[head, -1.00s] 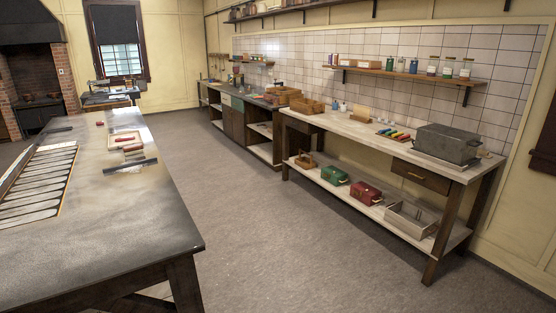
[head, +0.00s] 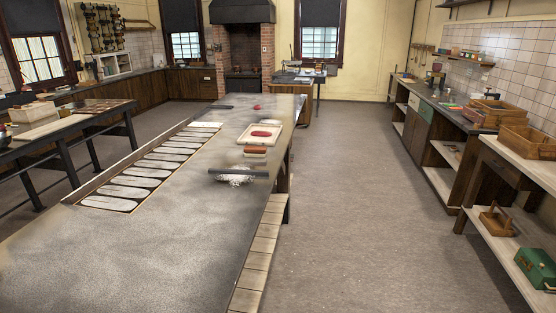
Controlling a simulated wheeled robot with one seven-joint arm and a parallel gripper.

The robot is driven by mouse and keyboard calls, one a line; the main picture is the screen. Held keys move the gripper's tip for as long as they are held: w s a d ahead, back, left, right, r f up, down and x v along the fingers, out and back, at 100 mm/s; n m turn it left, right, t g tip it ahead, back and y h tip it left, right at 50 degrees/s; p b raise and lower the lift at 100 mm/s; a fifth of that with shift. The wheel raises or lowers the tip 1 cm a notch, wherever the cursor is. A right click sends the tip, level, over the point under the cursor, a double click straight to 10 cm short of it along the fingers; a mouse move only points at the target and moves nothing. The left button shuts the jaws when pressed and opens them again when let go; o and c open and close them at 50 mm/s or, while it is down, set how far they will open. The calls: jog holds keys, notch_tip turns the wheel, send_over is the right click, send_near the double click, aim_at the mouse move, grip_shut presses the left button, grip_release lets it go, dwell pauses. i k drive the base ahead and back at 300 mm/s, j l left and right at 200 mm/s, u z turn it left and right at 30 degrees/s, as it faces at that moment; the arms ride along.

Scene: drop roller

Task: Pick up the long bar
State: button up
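A long dark bar (head: 238,174) lies flat across the right side of the big worktable (head: 150,255), close to its right edge. A second dark bar (head: 217,107) lies farther off near the table's far left corner and looks shorter. I cannot tell for certain which of the two is the long bar named. My gripper is not in view.
Beyond the powder on the worktable are reddish pieces (head: 255,152) and a pale tray (head: 264,135) holding a red piece. A rack of pale oval slots (head: 155,170) runs along the left. The floor aisle (head: 340,200) is clear; side benches (head: 455,160) stand right.

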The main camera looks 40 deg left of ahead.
aim_at(210, 170)
jog(key=i+j+u, duration=0.15)
jog(key=i+u, duration=0.3)
jog(key=i+j+u, duration=0.1)
jog(key=u, duration=0.3)
jog(key=i+l+u, duration=0.1)
jog(key=i+u, duration=0.35)
jog(key=i+l+u, duration=0.2)
jog(key=i+u, duration=0.2)
jog(key=i+l+u, duration=0.25)
jog(key=u, duration=0.2)
jog(key=i+u, duration=0.3)
jog(key=i+l+u, duration=0.25)
jog(key=i+u, duration=0.3)
jog(key=i+l+u, duration=0.3)
jog(key=i, duration=0.15)
